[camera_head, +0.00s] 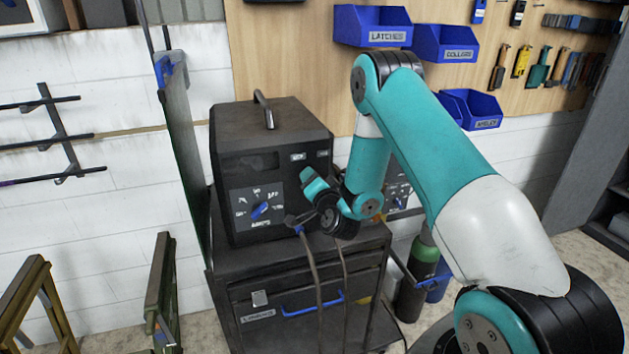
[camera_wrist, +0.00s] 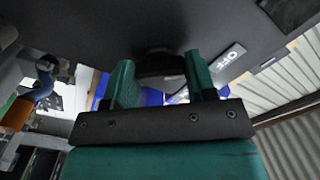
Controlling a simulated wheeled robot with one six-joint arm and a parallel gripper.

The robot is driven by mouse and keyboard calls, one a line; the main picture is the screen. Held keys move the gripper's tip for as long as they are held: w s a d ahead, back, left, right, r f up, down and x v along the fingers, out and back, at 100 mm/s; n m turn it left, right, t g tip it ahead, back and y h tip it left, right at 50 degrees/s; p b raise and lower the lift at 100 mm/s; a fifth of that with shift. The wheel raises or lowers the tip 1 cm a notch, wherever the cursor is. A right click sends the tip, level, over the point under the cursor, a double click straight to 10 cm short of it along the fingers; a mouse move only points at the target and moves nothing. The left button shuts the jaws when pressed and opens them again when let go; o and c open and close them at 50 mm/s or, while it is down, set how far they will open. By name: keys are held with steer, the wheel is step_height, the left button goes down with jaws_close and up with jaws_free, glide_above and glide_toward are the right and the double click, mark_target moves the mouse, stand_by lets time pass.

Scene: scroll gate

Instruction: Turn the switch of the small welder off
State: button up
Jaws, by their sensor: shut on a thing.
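A dark welder (camera_head: 272,135) with a top handle and a blue dial (camera_head: 260,211) stands on a cart. A second dial panel (camera_head: 398,188) shows to its right, largely hidden by my arm. I cannot tell from size alone which is the small welder. My gripper (camera_head: 309,178) is at the right part of the first welder's front, below two small labels. In the wrist view, the teal fingers of my gripper (camera_wrist: 160,82) are closed around a dark switch (camera_wrist: 160,64) on a dark face. A label reading OFF (camera_wrist: 229,57) lies to its right.
Cables hang in front of the cart (camera_head: 290,290), which has a blue drawer handle. A green gas cylinder (camera_head: 424,262) stands at its right. Blue bins (camera_head: 372,26) hang on the board above. Trestle-like stands (camera_head: 160,285) are at lower left.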

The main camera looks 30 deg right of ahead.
steer(key=shift+a+f, duration=0.1)
steer(key=shift+f, duration=0.05)
steer(key=o, duration=0.9)
steer(key=shift+o, duration=0.2)
